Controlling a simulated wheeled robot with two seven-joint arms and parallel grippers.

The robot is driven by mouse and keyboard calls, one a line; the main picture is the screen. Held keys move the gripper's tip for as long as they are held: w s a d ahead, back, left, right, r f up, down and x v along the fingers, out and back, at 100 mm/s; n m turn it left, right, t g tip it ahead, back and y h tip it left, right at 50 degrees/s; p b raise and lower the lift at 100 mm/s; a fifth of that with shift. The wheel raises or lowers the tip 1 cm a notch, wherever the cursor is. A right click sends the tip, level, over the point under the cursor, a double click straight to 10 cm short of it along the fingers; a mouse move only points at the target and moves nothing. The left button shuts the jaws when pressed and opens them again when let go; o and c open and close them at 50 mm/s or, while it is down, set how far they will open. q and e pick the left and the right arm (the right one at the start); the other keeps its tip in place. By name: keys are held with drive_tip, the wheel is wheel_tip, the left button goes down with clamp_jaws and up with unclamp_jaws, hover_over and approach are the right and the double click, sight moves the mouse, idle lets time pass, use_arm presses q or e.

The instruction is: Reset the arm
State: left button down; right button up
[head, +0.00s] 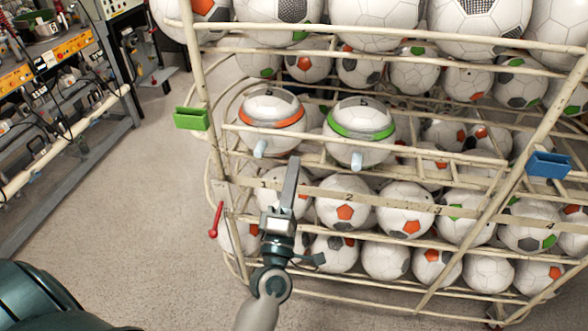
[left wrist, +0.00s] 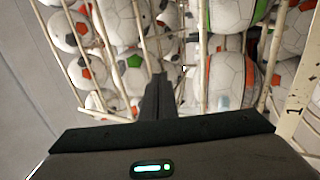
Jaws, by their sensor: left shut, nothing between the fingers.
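My left gripper (head: 290,183) is in the lower middle of the head view, pointing up in front of the ball rack (head: 330,183). Its fingers are together with nothing between them. They also show in the left wrist view (left wrist: 158,95), with balls behind. Beyond the fingertips in the head view are a ball with an orange band (head: 272,117) and a ball with a green band (head: 360,125), each with a pale blue tab below. The fingertips appear just below and between these two balls. My right gripper is not in view.
The rack holds several rows of soccer balls. A green block (head: 191,119) is on its left post, a blue block (head: 548,165) on its right side, and a red handle (head: 215,220) at lower left. A workbench (head: 75,140) stands far left, with open floor (head: 135,200) between.

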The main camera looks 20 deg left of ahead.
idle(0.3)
